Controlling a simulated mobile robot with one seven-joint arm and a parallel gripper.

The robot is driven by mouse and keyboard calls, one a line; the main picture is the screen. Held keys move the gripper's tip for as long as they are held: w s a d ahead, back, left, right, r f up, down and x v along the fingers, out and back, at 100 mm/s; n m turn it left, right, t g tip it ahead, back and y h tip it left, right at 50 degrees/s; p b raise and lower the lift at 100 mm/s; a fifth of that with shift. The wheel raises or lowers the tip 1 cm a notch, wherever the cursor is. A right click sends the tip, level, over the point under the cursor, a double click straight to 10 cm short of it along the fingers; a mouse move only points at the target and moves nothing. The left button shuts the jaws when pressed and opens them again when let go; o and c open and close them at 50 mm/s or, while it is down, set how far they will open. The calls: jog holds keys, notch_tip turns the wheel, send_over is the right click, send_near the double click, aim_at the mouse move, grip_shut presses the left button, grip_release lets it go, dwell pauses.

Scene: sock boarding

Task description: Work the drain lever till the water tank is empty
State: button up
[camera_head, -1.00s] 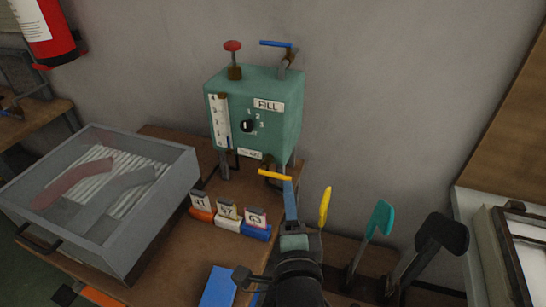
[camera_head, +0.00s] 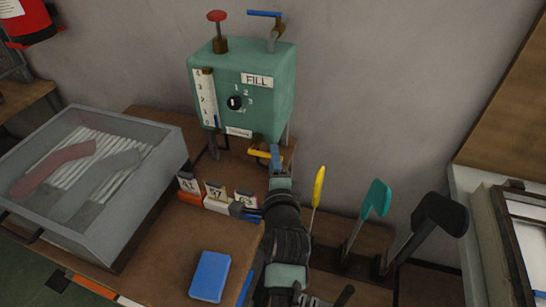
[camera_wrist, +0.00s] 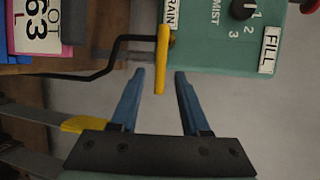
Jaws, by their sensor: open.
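The green water tank (camera_head: 236,65) stands on legs at the back of the bench, with a white level gauge (camera_head: 205,98) on its front left. The yellow drain lever (camera_head: 258,153) sticks out low on the tank. It also shows in the wrist view (camera_wrist: 162,60), beside a partly cut-off "DRAIN" label (camera_wrist: 169,14). My gripper (camera_head: 275,153) is at the lever. In the wrist view my gripper (camera_wrist: 160,73) is open, its blue fingers on either side of the lever's end, with a gap at each side. The gauge's level is too small to read surely.
A glass-topped box (camera_head: 95,185) with socks inside stands at left. Numbered cards (camera_head: 216,190) on coloured blocks and a blue block (camera_head: 210,276) lie near my arm. Yellow (camera_head: 318,187), teal (camera_head: 376,198) and black (camera_head: 440,214) upright forms stand at right.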

jog(key=shift+w+a+f, duration=0.1)
jog(key=shift+w+f, duration=0.1)
jog(key=shift+w, duration=0.85)
grip_shut()
dwell(0.7)
